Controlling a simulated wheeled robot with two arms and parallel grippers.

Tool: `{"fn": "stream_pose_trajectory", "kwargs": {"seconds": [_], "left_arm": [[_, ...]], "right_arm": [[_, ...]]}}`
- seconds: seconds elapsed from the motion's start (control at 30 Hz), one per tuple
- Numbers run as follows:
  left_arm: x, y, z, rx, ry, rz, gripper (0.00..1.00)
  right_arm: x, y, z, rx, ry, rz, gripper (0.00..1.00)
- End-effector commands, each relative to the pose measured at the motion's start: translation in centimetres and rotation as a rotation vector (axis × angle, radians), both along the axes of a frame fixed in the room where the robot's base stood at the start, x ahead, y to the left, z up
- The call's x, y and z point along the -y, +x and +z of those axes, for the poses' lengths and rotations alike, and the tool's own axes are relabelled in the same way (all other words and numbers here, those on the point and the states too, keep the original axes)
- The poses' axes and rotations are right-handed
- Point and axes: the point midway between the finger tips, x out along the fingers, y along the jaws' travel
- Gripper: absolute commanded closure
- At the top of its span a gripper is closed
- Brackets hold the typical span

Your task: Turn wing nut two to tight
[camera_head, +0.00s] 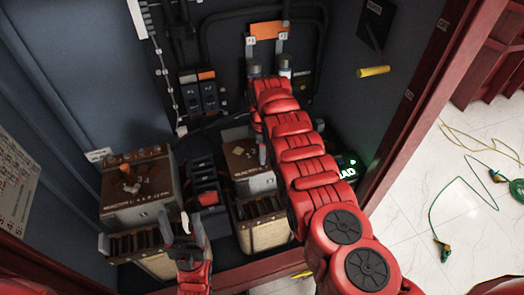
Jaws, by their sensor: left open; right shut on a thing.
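My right arm reaches up across the middle of the cabinet. Its gripper (271,75) is at the back wall, just below an orange plate (267,30) with grey upright brackets. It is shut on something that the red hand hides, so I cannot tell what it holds. I cannot make out wing nut two. My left gripper (180,226) is low at the front, open and empty, its pale fingers pointing up. It is in front of the gap between a left boxed unit (140,190) and a middle boxed unit (247,165).
Dark switch blocks (198,92) sit on the back wall left of my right gripper. A yellow handle (373,71) sticks out at the right. A dark box with a green light (350,164) stands right of my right arm. Cables (462,185) lie on the floor outside the red frame.

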Motion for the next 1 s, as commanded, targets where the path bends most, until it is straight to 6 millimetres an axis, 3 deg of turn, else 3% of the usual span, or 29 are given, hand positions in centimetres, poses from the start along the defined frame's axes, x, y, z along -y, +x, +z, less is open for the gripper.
{"fn": "stream_pose_trajectory", "kwargs": {"seconds": [0.37,1.0], "left_arm": [[0.0,0.0,-1.2,0.0,0.0,0.0,0.34],[0.0,0.0,-5.6,0.0,0.0,0.0,0.34]], "right_arm": [[0.0,0.0,-0.3,-0.001,0.0,-0.219,0.96],[0.0,0.0,-0.4,0.0,-0.001,-0.825,0.96]]}}
